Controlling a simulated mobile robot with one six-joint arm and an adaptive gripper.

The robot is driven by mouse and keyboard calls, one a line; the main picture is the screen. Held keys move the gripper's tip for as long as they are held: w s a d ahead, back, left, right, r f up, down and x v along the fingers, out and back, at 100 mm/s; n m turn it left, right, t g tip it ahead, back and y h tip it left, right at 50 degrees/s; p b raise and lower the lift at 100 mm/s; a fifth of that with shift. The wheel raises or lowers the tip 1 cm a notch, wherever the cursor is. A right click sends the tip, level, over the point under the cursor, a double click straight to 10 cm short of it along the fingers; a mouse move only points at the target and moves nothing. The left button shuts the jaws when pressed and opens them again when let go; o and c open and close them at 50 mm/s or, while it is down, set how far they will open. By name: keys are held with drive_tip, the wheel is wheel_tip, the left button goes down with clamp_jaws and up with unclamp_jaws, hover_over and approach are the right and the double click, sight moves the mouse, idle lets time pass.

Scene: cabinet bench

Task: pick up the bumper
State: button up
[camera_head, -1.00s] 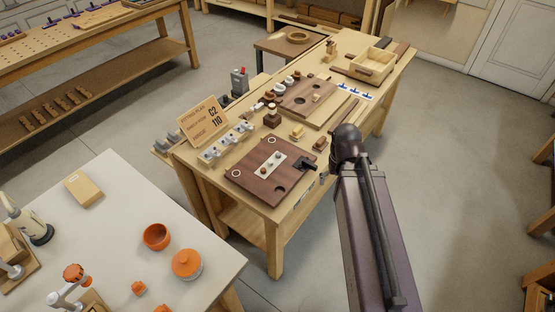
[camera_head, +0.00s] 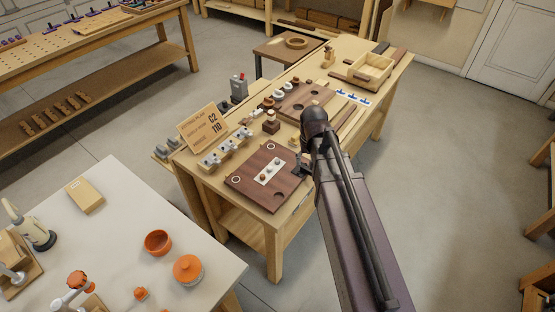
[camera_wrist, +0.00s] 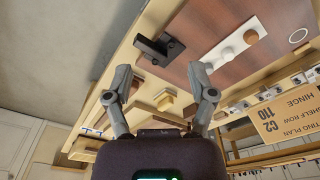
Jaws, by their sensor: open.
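A white strip (camera_head: 270,170) lies on a dark brown panel (camera_head: 240,178) on the bench and bears small round pieces (camera_head: 264,177). These look like the bumpers, but I cannot be sure. In the wrist view, the strip (camera_wrist: 214,60) is at the upper right, with a round piece (camera_wrist: 251,37) on it, and the panel (camera_wrist: 275,50) lies beneath. My gripper (camera_wrist: 158,71) is open and empty, with its fingers spread, apart from the strip and to its left. In the head view, my arm hides most of the gripper.
A black clamp-like block (camera_wrist: 158,50) stands at the panel's edge, just beyond my fingertips in the wrist view. A sign (camera_head: 204,127) and a row of grey hinges (camera_head: 225,150) stand left of the panel. A wooden tray (camera_head: 371,70) is at the far end.

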drive_tip(key=w+a+r+t+p, duration=0.1)
drive_tip(key=w+a+r, duration=0.1)
drive_tip(key=w+a, duration=0.6)
drive_tip(key=shift+w+a+r+n, duration=0.15)
drive_tip(key=shift+w+a+n, duration=0.2)
drive_tip(key=shift+a, duration=0.4)
drive_tip(key=shift+s, duration=0.1)
drive_tip(key=b, duration=0.8)
hover_over(277, 160)
drive_tip(key=s, duration=0.1)
drive_tip(key=f, duration=0.8)
drive_tip(key=shift+d, duration=0.25)
drive_tip(key=shift+f, duration=0.25)
drive_tip(key=shift+f, duration=0.1)
drive_tip(key=shift+w+a+f+b, duration=0.1)
drive_tip(key=shift+w+f+b, duration=0.1)
drive_tip(key=shift+f+b, duration=1.1)
drive_tip(key=shift+w+a+f+b, duration=0.1)
drive_tip(key=shift+w+f+b, duration=0.1)
drive_tip(key=shift+f+b, duration=1.05)
drive_tip(key=shift+r, duration=0.1)
drive_tip(key=c, duration=0.8)
